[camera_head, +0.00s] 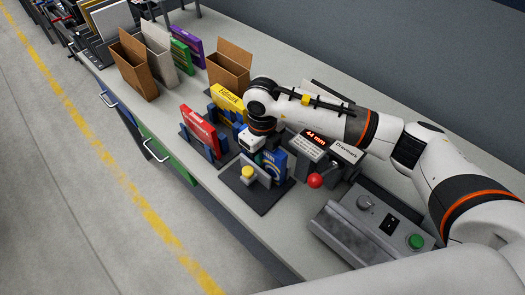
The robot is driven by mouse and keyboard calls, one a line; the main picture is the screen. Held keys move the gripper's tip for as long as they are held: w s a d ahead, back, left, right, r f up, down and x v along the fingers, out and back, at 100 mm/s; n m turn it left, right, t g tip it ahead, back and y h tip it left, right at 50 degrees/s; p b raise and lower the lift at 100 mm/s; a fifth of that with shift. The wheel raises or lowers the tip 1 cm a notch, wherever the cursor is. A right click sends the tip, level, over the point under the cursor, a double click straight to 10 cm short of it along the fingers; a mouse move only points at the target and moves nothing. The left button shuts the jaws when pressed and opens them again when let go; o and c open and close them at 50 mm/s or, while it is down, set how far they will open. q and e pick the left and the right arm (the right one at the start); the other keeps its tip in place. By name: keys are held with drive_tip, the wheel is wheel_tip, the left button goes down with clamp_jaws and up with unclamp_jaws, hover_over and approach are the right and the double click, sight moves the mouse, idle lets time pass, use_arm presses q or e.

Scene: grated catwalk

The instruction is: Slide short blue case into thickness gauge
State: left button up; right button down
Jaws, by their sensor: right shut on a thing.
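The short blue case (276,164) stands upright with a pale ring-like mark on its face, below my right gripper (258,147). That gripper reaches down from above and is shut on the case at its upper part; the fingertips are partly hidden. The thickness gauge has a dark base plate (262,199), an upright plate with a yellow knob (247,173), and a display (316,136) reading 44 mm. The case is over the base, between the knob plate and the display side. I cannot tell whether its lower edge touches the base. My left gripper is not in view.
A red case (198,130) and a yellow case (228,103) stand in dark holders to the left. Open cardboard boxes (229,66) stand behind. A red ball knob (315,181) and a grey control box with a green button (416,241) are at right. The front bench edge is clear.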

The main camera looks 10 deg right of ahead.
drive_tip(key=shift+f+b, duration=0.35)
drive_tip(key=shift+f, duration=0.2)
drive_tip(key=c, duration=1.2)
unclamp_jaws()
drive_tip(key=c, duration=0.3)
drive_tip(key=shift+o, duration=0.5)
drive_tip(key=shift+r, duration=0.15)
